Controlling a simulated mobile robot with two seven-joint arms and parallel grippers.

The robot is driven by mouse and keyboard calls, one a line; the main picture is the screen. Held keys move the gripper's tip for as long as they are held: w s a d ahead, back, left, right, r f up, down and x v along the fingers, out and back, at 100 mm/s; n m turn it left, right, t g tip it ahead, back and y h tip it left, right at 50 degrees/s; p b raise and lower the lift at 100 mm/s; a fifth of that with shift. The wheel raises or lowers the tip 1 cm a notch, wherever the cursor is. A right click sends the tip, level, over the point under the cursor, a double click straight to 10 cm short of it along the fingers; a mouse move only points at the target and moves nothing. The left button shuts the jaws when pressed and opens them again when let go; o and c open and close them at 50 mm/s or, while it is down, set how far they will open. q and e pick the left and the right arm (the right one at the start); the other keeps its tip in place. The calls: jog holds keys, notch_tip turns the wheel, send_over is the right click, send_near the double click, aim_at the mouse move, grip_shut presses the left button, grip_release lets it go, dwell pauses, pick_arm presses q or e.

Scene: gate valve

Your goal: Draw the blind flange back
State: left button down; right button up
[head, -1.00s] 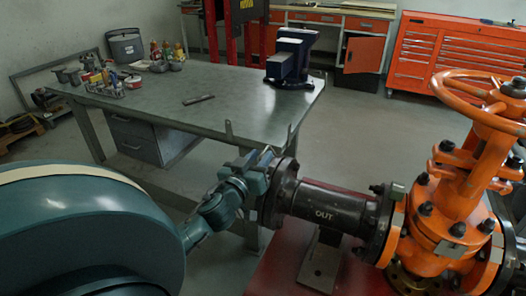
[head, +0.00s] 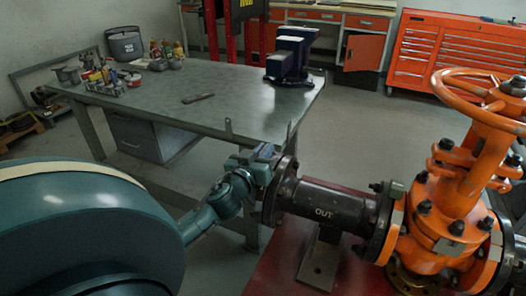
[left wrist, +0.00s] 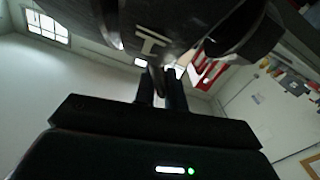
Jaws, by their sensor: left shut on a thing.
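The dark round flange (head: 282,192) stands upright at the left end of a dark pipe piece (head: 330,203) marked "OUT". I cannot tell the blind flange from the pipe's own flange, or see a gap between them. My left gripper (head: 263,157) is at the flange's upper left edge. In the left wrist view its two fingers (left wrist: 160,88) are shut on a thin dark handle (left wrist: 156,75) below the dark flange or pipe body. The grip itself is mostly hidden in the head view. My right gripper is out of view.
The orange gate valve (head: 450,205) with its handwheel stands right of the pipe, over a red base (head: 275,270). A grey bench (head: 215,85) with a vise (head: 290,58), small bottles and a flat bar is behind. Open floor lies between bench and red tool cabinet (head: 460,50).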

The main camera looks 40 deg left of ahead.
pick_arm(q)
jog(key=shift+a+f, duration=0.1)
jog(key=shift+a, duration=0.05)
jog(key=shift+s+a, duration=0.25)
jog(key=shift+a, duration=0.4)
jog(key=c, duration=1.6)
grip_release()
jog(key=shift+a, duration=0.1)
jog(key=shift+o, duration=0.2)
jog(key=shift+s, duration=0.15)
jog(key=v, duration=1.3)
